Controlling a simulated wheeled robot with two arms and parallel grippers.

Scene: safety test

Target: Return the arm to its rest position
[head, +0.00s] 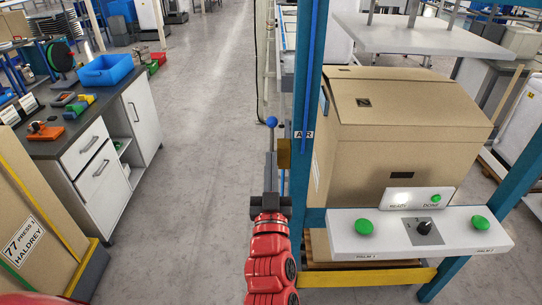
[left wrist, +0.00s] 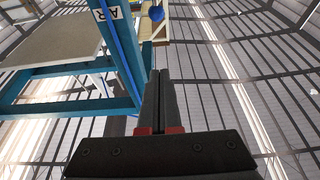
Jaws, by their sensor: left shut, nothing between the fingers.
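My red left arm (head: 270,262) comes up from the bottom edge, right of centre in the head view. Its black gripper (head: 271,158) points away from me, beside the blue post (head: 307,90). The fingers are shut with nothing between them. In the left wrist view the fingers (left wrist: 160,74) lie together. A blue ball knob (head: 271,122) shows just past the fingertips in the head view. In the left wrist view the knob (left wrist: 156,14) shows beyond the tips, with a visible gap between. My right gripper is in neither view.
To the right, a white control panel (head: 385,245) with green buttons stands before a large cardboard box (head: 400,125). A workbench (head: 50,145) with a blue bin (head: 106,70) stands left. The aisle floor (head: 200,150) between is clear.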

